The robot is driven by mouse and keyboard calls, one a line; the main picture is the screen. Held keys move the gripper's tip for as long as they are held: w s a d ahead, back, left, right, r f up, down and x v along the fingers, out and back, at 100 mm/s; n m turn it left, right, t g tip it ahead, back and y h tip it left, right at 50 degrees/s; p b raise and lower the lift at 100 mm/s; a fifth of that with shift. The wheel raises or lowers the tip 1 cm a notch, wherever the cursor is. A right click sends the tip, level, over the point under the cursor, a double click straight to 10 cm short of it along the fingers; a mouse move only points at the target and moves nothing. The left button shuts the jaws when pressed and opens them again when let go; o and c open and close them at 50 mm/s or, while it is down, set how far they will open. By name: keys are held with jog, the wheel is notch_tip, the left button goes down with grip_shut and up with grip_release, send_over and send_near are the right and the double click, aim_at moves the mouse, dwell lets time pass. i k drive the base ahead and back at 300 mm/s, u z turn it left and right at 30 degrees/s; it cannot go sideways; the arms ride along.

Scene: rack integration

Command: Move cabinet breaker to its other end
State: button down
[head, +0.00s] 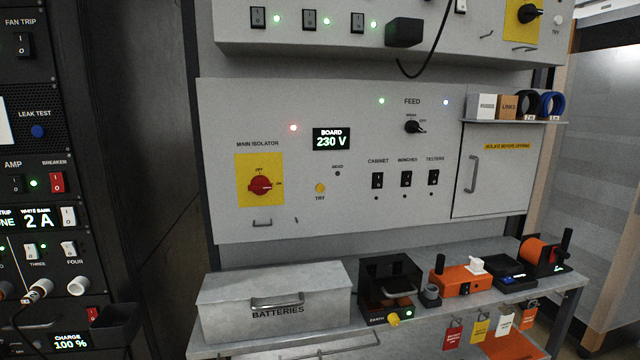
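The cabinet breaker (377,180) is a small black rocker switch on the grey board, under the label CABINET. It is the leftmost of three like breakers in a row. A small pale mark shows on its face, but it is too small to tell which end is pressed in. A small dark dot sits below it on the panel. My gripper is not in view, and nothing touches the breaker.
Benches (406,179) and testers (433,177) breakers sit close to its right. The red main isolator (260,185) is on the left, the black feed knob (413,127) above. A bench with a batteries box (275,303) juts out below. The panel front is clear.

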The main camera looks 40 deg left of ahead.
aim_at(377, 178)
jog(key=u, duration=1.1)
jog(key=i, duration=1.05)
jog(key=u, duration=0.85)
